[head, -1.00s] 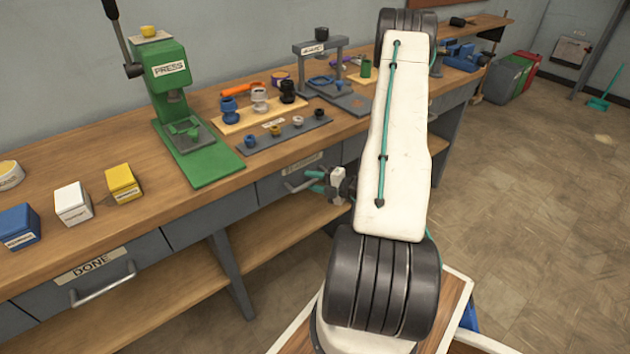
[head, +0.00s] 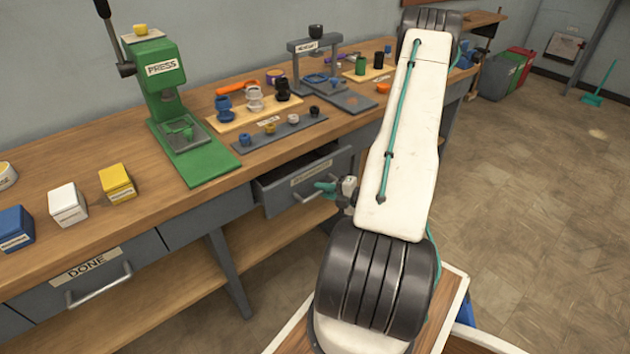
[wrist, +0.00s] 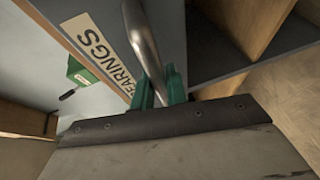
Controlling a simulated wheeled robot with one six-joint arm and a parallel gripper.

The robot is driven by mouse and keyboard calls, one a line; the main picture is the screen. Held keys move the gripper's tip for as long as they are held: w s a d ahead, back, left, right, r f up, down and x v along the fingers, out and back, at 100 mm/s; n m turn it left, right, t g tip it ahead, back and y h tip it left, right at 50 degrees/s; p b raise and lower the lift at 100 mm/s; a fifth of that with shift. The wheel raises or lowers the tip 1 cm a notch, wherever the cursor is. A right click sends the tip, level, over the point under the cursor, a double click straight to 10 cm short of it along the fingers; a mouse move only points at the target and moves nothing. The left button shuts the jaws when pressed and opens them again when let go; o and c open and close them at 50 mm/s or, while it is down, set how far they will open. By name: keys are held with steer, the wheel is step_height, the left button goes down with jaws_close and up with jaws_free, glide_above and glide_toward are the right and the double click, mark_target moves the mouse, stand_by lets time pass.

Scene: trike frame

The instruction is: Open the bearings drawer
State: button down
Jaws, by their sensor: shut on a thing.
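The bearings drawer (head: 278,197) stands partly pulled out from under the bench in the head view, its interior partly showing. Its front carries a "BEARINGS" label, readable in the wrist view (wrist: 98,45), and a metal bar handle (wrist: 143,38). My gripper (head: 326,188) is at the drawer's front in the head view. In the wrist view its green fingers (wrist: 160,88) are closed around the near end of the handle. The fingertips' exact contact is partly hidden by the handle and the wrist edge.
The workbench (head: 130,225) carries a green press (head: 165,100), several small boxes and boards with coloured parts. A closed "DONE" drawer (head: 85,280) is at the left. A lower shelf (head: 180,285) runs underneath. Open floor (head: 540,210) lies to the right.

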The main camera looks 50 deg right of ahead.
steer(key=s+a, duration=0.2)
steer(key=s, duration=0.7)
steer(key=s+a, duration=0.2)
steer(key=s, duration=0.6)
steer(key=shift+s+a, duration=0.35)
steer(key=c, duration=1.4)
jaws_free()
steer(key=shift+d, duration=0.1)
steer(key=v, duration=0.7)
steer(key=shift+s, duration=0.4)
